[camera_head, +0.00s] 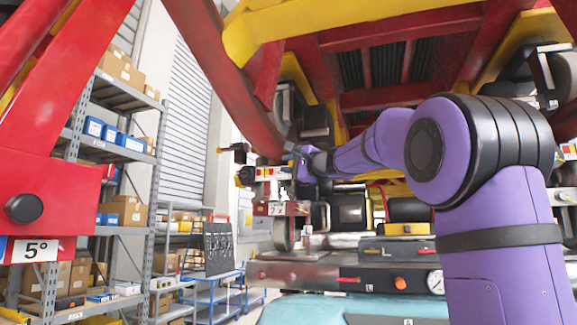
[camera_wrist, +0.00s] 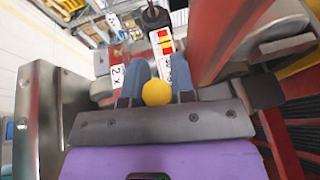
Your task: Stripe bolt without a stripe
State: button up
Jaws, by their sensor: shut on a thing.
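My gripper (camera_head: 292,166) is at the end of my purple arm, beside the wheel assembly (camera_head: 284,233) under the red train frame, in the head view. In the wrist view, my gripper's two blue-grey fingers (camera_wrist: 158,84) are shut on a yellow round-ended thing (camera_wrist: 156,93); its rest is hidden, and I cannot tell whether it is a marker. A white label with red and yellow bands (camera_wrist: 165,44) lies just beyond the fingertips. A dark round part (camera_wrist: 153,17) stands past it. I cannot make out single bolts or their stripes.
A red beam (camera_wrist: 240,40) runs close on the right of my gripper in the wrist view, and a metal bracket (camera_wrist: 36,120) stands on the left. Shelves of boxes (camera_head: 110,150) stand at the left.

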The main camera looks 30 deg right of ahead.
jog(key=shift+w+a, duration=0.25)
jog(key=shift+w, duration=0.05)
dwell(0.5)
jog(key=shift+s+a, duration=0.8)
jog(key=shift+a, duration=0.2)
jog(key=shift+s+a, duration=0.75)
jog(key=shift+a, duration=0.2)
